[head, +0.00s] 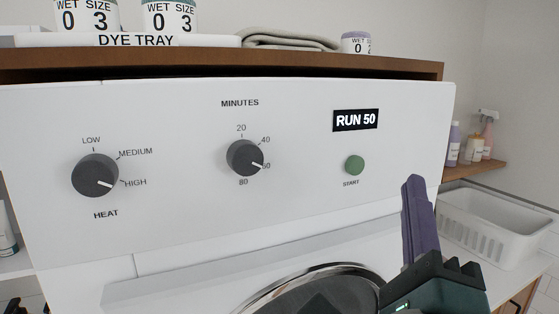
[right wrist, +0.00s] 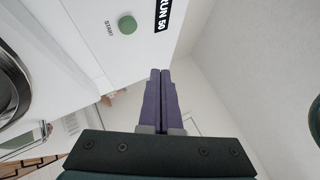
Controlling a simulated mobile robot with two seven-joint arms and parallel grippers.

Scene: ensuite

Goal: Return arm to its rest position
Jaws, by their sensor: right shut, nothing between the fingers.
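My right gripper (head: 413,185) is shut and empty, with purple fingers pointing up, in front of the white dryer panel (head: 190,220). It stands to the right of and below the green START button (head: 355,165), apart from it. In the right wrist view the two purple fingers (right wrist: 160,75) lie together, and the green button (right wrist: 127,25) shows to their upper left. The display (head: 356,120) reads RUN 50. The heat knob (head: 95,175) points to HIGH and the minutes knob (head: 245,158) points between 40 and 80. My left gripper is not in view.
The round dryer door (head: 320,285) is below the panel. A wooden shelf (head: 200,62) above holds the dye tray (head: 130,40), several cups and a folded towel (head: 290,38). A white basket (head: 500,225) stands on the right, below a small shelf with bottles (head: 470,143).

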